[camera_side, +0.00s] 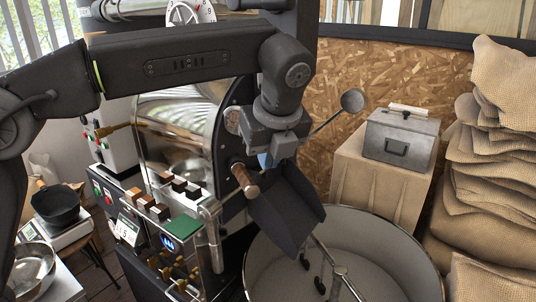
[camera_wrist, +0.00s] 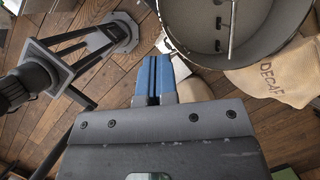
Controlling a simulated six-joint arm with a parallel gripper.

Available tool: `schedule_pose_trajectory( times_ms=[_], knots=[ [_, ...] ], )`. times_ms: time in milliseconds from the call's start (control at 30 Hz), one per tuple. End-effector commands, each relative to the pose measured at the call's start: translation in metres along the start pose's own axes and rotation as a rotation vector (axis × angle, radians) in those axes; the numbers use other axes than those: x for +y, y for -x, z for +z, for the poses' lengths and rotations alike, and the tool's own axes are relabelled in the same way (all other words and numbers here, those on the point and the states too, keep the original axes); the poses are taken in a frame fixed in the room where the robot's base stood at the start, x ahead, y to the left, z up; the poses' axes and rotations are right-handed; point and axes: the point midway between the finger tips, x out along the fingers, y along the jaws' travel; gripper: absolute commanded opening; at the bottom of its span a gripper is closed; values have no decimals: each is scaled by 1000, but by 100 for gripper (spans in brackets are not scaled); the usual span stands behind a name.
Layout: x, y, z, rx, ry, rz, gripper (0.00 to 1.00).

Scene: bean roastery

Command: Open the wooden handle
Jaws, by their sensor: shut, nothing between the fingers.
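The wooden handle (camera_side: 244,180) is a brown cylinder on the front of the roaster, at the top left of a dark discharge chute (camera_side: 290,215). My gripper (camera_side: 265,160) is just above and to the right of the handle in the side view, apart from it as far as I can tell. Part of its fingers is hidden. In the wrist view its blue fingers (camera_wrist: 153,82) are together with nothing between them. I cannot make out the wooden handle in the wrist view.
A round cooling bin (camera_side: 425,262) stands under the chute. A metal scoop-like arm (camera_side: 352,100) juts out right of my gripper. A grey box (camera_side: 400,137) sits on a cloth-covered stand, with burlap sacks (camera_side: 490,160) beside it. Roaster controls (camera_side: 165,210) crowd the left.

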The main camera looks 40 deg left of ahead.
Motion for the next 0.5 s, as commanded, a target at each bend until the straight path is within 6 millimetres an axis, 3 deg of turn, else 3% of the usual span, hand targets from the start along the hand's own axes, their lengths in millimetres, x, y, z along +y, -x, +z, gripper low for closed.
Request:
schedule_pose_trajectory(
  times_ms=[333,500],
  knots=[
    [0,0,0,0,0,0,1],
    [-1,-10,11,-20,30,-33,17]
  ],
)
